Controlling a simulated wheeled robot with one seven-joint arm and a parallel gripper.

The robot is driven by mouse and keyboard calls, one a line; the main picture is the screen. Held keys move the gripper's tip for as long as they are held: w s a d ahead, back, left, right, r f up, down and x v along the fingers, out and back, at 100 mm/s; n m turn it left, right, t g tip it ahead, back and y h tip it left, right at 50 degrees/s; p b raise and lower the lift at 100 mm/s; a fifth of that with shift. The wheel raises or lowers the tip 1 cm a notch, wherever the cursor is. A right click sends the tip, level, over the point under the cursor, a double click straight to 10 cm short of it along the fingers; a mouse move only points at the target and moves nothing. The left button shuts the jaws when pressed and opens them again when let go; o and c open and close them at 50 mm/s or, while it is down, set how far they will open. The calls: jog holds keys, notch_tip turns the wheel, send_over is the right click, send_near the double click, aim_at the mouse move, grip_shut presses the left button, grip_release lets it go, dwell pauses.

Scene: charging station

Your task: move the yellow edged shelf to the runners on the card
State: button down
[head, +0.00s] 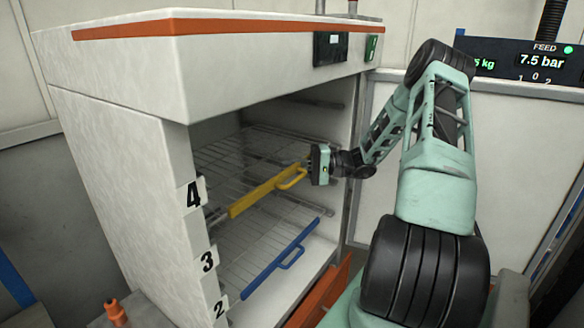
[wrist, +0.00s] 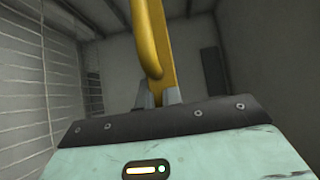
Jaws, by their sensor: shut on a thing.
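The yellow edged shelf (head: 252,198) is a wire rack inside the open cabinet, with a yellow front bar and handle. Its left end is beside the number 4 label (head: 193,193); I cannot tell exactly how it sits on the runners. My gripper (head: 308,168) is shut on the yellow handle near its right end. In the wrist view the handle (wrist: 152,45) runs up from between my gripper's fingertips (wrist: 158,95).
The cabinet (head: 118,150) has labels 3 (head: 207,261) and 2 (head: 220,306) on its left front post. A blue edged shelf (head: 268,268) is below the yellow one. An orange panel (head: 318,298) is low at the right front.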

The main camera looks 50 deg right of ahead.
dwell(0.4)
jog(key=c, duration=1.5)
grip_release()
jog(key=shift+f, duration=0.1)
jog(key=shift+s+d, duration=0.1)
jog(key=b+v, duration=0.4)
jog(key=v, duration=0.7)
jog(key=shift+s+d+b, duration=0.25)
jog(key=shift+b, duration=0.05)
jog(key=shift+s+d+p, duration=0.15)
jog(key=shift+s+d, duration=0.05)
jog(key=shift+s, duration=1.8)
jog(key=shift+s+d+p, duration=0.15)
jog(key=shift+s, duration=1.85)
